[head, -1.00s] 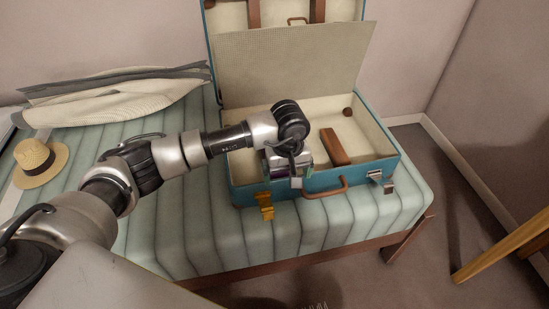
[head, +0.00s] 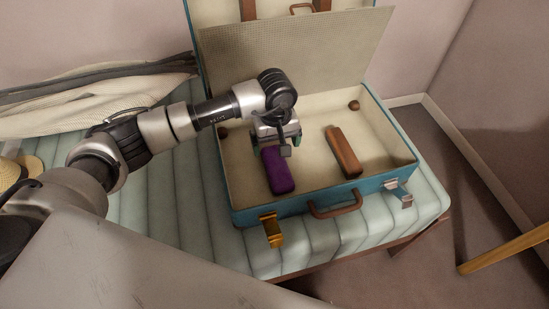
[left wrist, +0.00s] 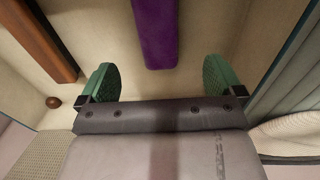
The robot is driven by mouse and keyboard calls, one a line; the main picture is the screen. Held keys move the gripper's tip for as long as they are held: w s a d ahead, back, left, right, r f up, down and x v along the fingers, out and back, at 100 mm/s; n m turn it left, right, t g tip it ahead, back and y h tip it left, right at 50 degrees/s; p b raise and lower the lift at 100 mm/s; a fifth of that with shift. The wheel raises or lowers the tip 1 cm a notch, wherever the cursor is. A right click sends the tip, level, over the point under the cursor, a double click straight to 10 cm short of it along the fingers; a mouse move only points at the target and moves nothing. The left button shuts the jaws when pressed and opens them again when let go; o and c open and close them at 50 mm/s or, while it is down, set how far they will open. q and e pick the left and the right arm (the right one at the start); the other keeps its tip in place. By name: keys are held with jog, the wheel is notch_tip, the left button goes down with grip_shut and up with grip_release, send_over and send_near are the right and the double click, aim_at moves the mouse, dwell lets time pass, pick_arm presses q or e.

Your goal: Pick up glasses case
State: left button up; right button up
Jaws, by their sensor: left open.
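A long purple case (head: 278,171), likely the glasses case, lies in the left half of the open teal suitcase (head: 292,205). My left gripper (head: 277,143) is over the suitcase at the far end of the purple case, partly covering that end. In the left wrist view the green-padded fingers (left wrist: 160,78) are spread apart and empty. The purple case (left wrist: 156,30) lies ahead of the gap between them, with no contact visible. A long brown object (head: 342,152) lies in the right half; it also shows in the left wrist view (left wrist: 36,40). My right gripper is not in view.
The suitcase lid (head: 290,60) stands open behind. Its front has a brown handle (head: 335,203), a yellow latch (head: 271,230) and a silver latch (head: 398,194). A small brown ball (head: 354,105) sits in the back right corner. The suitcase rests on a padded bench (head: 180,225).

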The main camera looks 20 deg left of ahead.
aim_at(277, 165)
pick_arm(q)
jog(key=f, duration=0.9)
jog(key=shift+s+d+f+b, duration=0.1)
jog(key=shift+d+b, duration=0.2)
jog(key=shift+b, duration=0.1)
jog(key=shift+f, duration=0.35)
jog(key=c, duration=1)
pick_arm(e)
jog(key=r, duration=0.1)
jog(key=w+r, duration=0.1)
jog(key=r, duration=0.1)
pick_arm(q)
jog(key=shift+c, duration=0.2)
